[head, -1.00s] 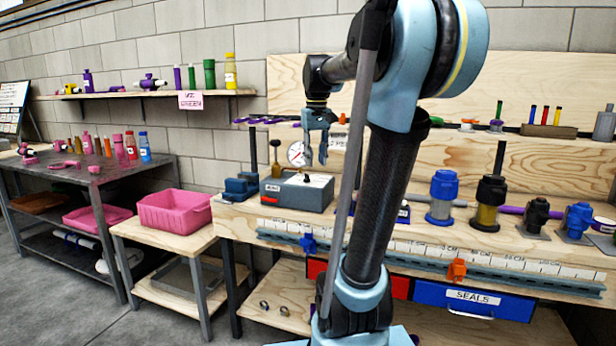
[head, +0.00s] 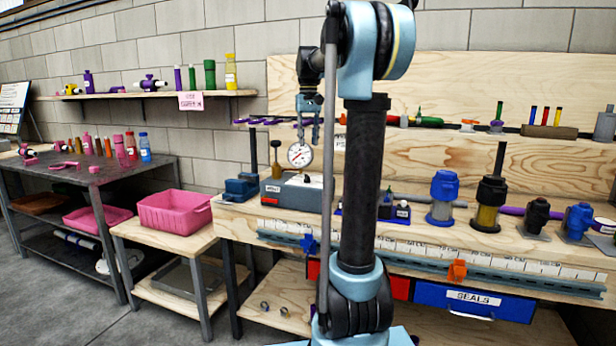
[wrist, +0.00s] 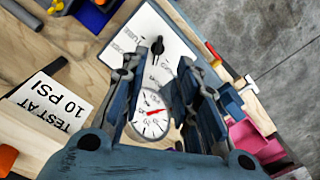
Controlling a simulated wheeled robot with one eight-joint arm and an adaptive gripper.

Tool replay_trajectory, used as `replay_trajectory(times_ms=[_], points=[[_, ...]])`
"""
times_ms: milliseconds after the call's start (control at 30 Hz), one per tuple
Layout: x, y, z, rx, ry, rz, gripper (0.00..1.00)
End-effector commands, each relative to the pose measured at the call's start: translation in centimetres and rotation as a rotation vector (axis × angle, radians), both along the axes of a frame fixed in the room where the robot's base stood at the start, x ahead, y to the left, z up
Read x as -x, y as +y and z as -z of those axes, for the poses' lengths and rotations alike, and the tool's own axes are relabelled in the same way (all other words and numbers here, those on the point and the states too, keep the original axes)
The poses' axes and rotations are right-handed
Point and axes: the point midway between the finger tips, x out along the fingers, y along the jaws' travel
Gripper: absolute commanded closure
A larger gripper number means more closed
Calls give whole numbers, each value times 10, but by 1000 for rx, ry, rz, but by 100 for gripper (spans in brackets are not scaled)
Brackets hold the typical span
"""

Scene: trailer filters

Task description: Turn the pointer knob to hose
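A grey-blue box (head: 290,196) with a white top panel stands at the left end of the bench. In the wrist view the white panel (wrist: 168,30) carries small lettering too blurred to read surely. A dark pointer knob (wrist: 157,46) sits on it, just beyond my fingertips and between them in the picture. A round gauge (head: 299,154) with a red needle also shows between my fingers in the wrist view (wrist: 152,118). My gripper (wrist: 155,76) is open and empty, pointing down above the box. In the head view my gripper (head: 307,122) partly overlaps the gauge.
A card reading "TEST AT 10 PSI" (wrist: 48,105) is beside the box. A brown-handled tool (head: 276,158) and a blue block (head: 238,188) stand at the box's left. Blue and black fittings (head: 441,200) stand to the right. A pink bin (head: 174,211) sits on a lower table.

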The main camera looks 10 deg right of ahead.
Motion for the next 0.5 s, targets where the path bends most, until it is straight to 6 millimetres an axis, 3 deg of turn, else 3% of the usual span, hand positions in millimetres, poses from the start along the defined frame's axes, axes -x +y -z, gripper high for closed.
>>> replay_trajectory(times_ms=[500], points=[[0, 0, 90, 0, 0, 0, 72]])
